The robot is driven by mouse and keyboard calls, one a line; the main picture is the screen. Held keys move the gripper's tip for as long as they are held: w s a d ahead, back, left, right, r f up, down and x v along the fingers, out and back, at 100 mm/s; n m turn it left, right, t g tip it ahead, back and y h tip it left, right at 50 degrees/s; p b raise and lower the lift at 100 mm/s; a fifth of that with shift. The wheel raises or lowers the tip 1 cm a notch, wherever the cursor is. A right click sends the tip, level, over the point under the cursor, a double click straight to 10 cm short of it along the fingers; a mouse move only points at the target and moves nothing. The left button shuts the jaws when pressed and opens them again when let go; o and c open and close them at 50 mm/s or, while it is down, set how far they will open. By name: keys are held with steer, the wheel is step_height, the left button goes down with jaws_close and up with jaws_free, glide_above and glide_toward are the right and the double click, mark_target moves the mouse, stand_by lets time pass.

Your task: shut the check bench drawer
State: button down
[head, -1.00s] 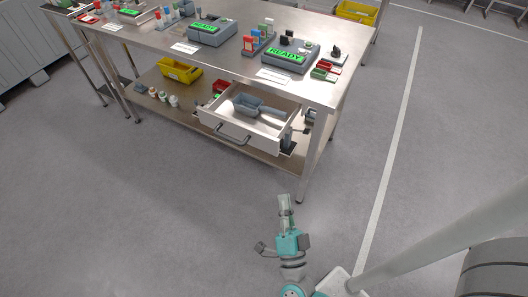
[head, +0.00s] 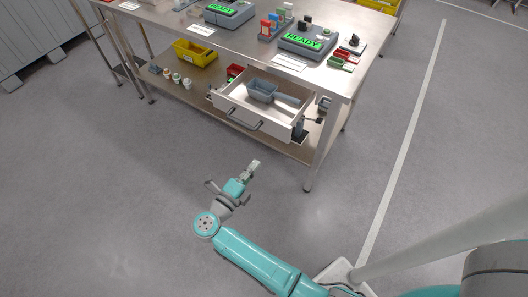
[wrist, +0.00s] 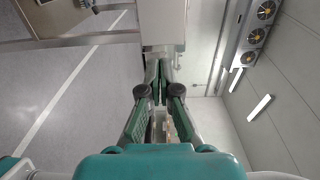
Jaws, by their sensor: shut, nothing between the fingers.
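The check bench drawer (head: 286,125) is pulled out below the bench top in the head view, with its dark bar handle (head: 245,121) on the pale front panel. A grey-blue bin (head: 262,90) and a flat grey piece lie inside it. My gripper (head: 255,164) is shut and empty, in front of and below the drawer front, apart from the handle. In the wrist view my gripper's fingers (wrist: 160,68) point towards a pale panel that seems to be the drawer front (wrist: 162,22). The handle is not clear there.
The bench top (head: 345,80) carries two green READY units and small coloured racks. The lower shelf (head: 180,92) holds a yellow bin (head: 196,52) and several small cups. A bench leg (head: 318,155) stands right of the drawer. The floor in front is clear.

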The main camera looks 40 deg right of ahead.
mark_target(280, 133)
steer(key=x, duration=1.3)
steer(key=shift+d, duration=0.15)
steer(key=x, duration=2.1)
steer(key=shift+w+d+r, duration=0.2)
steer(key=shift+d+r, duration=0.1)
